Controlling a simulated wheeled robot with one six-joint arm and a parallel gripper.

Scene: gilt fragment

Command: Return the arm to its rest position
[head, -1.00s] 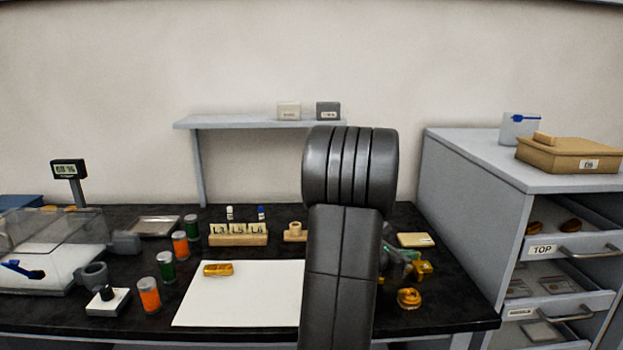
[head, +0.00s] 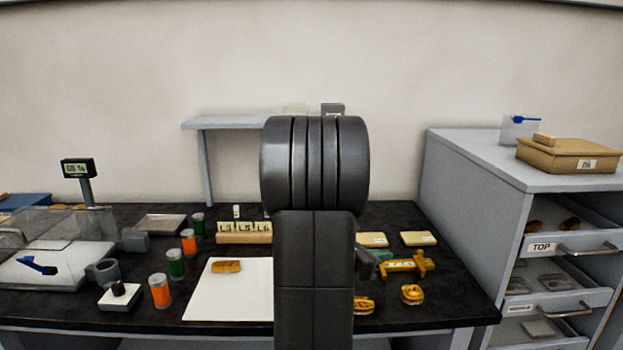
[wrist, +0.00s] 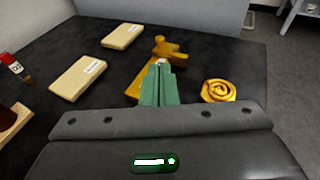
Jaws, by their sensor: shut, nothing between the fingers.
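My arm (head: 313,250) rises upright through the middle of the head view, its thick rounded joint in front of the shelf. My gripper is mostly hidden behind it there. In the wrist view its green fingers (wrist: 157,84) are shut together with nothing between them. They are over the black bench (wrist: 105,47), in front of a branched gold piece (wrist: 168,50). Whether they touch that piece I cannot tell. The gold piece also shows in the head view (head: 405,264), right of my arm.
A gold coil (head: 412,295) lies near the bench's right front. Two pale boxes (head: 418,239) lie behind. A white sheet (head: 225,297) bears a gold bar (head: 227,266). Jars (head: 160,290) and a scale (head: 77,168) stand left. A drawer cabinet (head: 470,180) stands right, with drawers open.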

